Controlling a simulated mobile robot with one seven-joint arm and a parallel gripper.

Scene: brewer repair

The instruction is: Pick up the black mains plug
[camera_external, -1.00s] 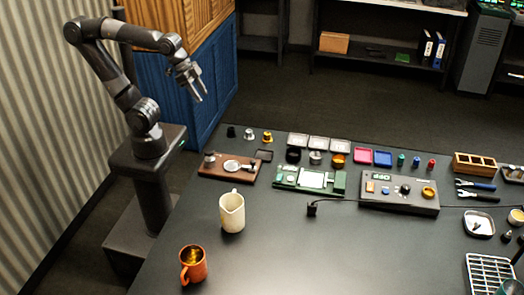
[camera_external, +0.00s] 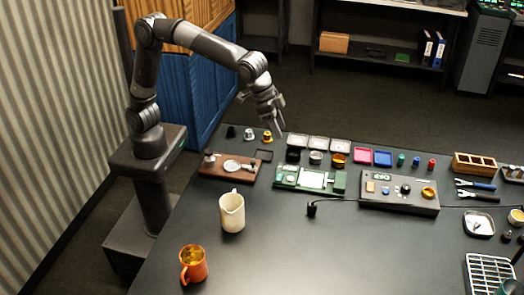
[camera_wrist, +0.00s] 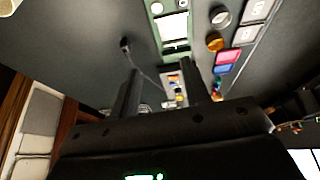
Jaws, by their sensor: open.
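The black mains plug (camera_external: 312,209) stands on the dark table, in front of the green board. Its cable runs right to the grey control box (camera_external: 398,196). In the wrist view the plug (camera_wrist: 125,43) shows at upper left, with the cable trailing down toward the box. My gripper (camera_external: 279,116) is in the air above the table's back left part, up and left of the plug and well apart from it. Its two fingers (camera_wrist: 160,82) are spread and nothing is between them.
The green board (camera_external: 308,179) lies just behind the plug. A cream pitcher (camera_external: 232,212) and an orange mug (camera_external: 193,264) stand to the left. Small cups and trays line the back edge. The table in front of the plug is clear.

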